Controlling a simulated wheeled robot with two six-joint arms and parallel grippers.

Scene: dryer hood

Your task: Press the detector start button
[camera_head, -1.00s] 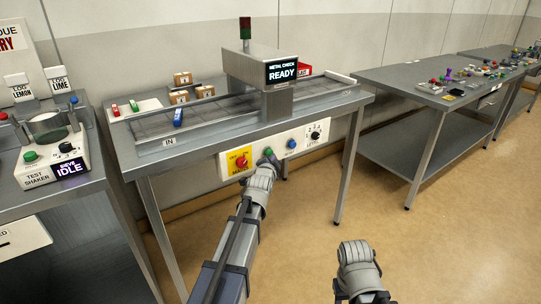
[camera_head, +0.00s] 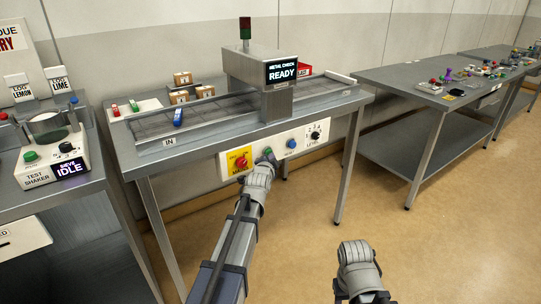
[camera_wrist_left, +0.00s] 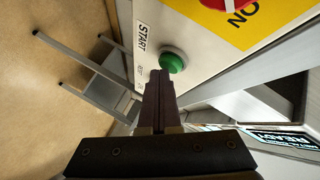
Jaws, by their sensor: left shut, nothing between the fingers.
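The metal detector (camera_head: 258,68) stands on a grey table, and its screen reads METAL CHECK READY. On its white front panel (camera_head: 306,138), the green start button (camera_wrist_left: 172,62) shows beside the label START in the left wrist view. My left gripper (camera_wrist_left: 160,78) is shut and empty, its fingertips right by the lower left edge of the green button. I cannot tell whether they touch it. In the head view the left gripper (camera_head: 269,157) covers most of the button. My right gripper (camera_head: 356,254) is low over the floor, and its fingers are not clear.
The panel also holds a red button on yellow (camera_head: 241,162), a blue button (camera_head: 291,144) and a black level dial (camera_head: 315,135). A test shaker (camera_head: 50,165) stands on the left table. A grey table (camera_head: 400,78) with small items is at the right.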

